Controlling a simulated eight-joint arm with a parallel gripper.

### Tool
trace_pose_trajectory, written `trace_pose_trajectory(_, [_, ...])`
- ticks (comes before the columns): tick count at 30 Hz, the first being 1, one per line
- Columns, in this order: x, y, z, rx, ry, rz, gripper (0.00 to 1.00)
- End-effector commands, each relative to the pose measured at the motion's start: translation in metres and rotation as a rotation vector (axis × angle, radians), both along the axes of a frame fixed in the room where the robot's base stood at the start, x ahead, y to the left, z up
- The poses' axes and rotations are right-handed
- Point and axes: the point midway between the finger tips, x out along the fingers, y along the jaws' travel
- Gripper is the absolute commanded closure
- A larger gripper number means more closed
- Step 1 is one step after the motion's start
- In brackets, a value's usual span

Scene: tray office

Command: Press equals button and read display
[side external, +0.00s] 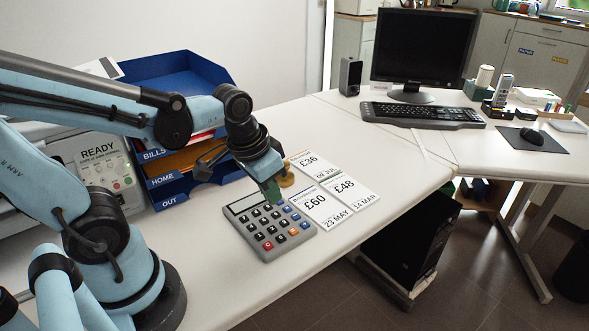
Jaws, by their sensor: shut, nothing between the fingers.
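A grey calculator (257,243) lies on the white desk, with dark keys, a few blue keys, a red key and an orange key (293,231). Its display (243,204) is at the top end, and I cannot read any digits on it. My gripper (272,195) is shut and empty, pointing down over the upper right part of the calculator. It hides part of that area. I cannot tell whether its tips touch the calculator. The label of the equals button is too small to read.
Paper slips (323,208) marked with prices lie right of the calculator. A small brass-coloured object (286,178) stands behind my gripper. Blue stacked trays (190,130) and a printer (100,165) stand behind. A keyboard (420,114) and monitor (424,48) are farther right. The desk's front edge is near.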

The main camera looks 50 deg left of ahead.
Motion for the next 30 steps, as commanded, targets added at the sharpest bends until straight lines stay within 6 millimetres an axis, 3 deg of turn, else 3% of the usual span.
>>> trace_pose_trajectory(14, [0.0,-0.001,-0.001,-0.021,0.001,-0.001,1.0])
trace_pose_trajectory(22, [0.005,-0.013,0.0,-0.252,-0.038,-0.047,1.0])
trace_pose_trajectory(30, [0.019,-0.021,0.019,-0.489,-0.188,-0.113,1.0])
